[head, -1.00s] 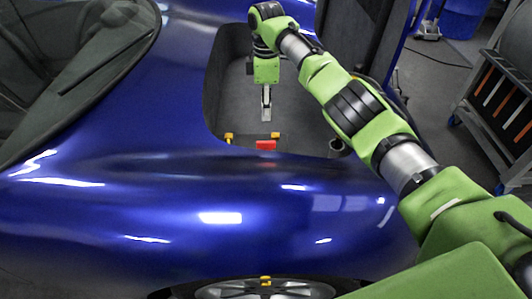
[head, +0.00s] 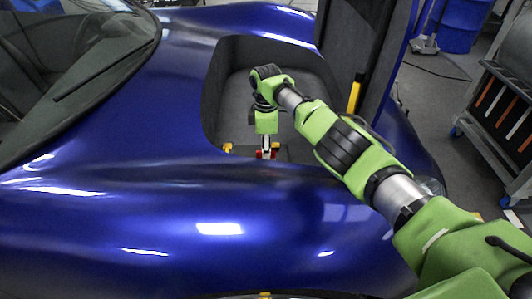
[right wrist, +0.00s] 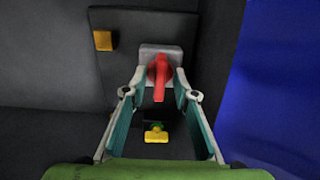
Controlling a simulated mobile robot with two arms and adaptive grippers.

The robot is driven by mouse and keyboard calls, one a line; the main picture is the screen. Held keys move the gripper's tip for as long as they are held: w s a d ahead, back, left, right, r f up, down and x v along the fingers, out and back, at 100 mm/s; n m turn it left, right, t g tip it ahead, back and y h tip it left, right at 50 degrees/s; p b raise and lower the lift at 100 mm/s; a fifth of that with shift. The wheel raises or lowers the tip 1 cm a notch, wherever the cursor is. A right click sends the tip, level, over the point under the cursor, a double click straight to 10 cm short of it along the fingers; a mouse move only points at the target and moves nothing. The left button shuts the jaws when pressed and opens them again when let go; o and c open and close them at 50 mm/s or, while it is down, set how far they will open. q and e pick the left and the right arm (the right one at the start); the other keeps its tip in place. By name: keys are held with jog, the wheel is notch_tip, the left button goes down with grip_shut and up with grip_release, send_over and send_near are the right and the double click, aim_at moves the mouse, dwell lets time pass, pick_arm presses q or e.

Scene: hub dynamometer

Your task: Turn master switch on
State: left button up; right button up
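The master switch (right wrist: 159,75) shows in the right wrist view as a red handle on a grey base (right wrist: 147,52), with the handle pointing down the picture. In the head view small red parts of it (head: 259,155) show beside the fingers, at the near edge of the car's open bay. My right gripper (head: 266,148) reaches down into the bay there. In the right wrist view its two fingers (right wrist: 160,84) are apart, one on each side of the red handle. I cannot tell whether they touch it. My left gripper is in neither view.
A yellow block (right wrist: 104,40) sits on the dark panel left of the switch. A yellow part with green (right wrist: 156,134) lies lower, between the fingers. The blue car body (head: 180,190) surrounds the dark bay (head: 235,90). A cart (head: 500,110) stands at the right.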

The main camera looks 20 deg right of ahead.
grip_shut()
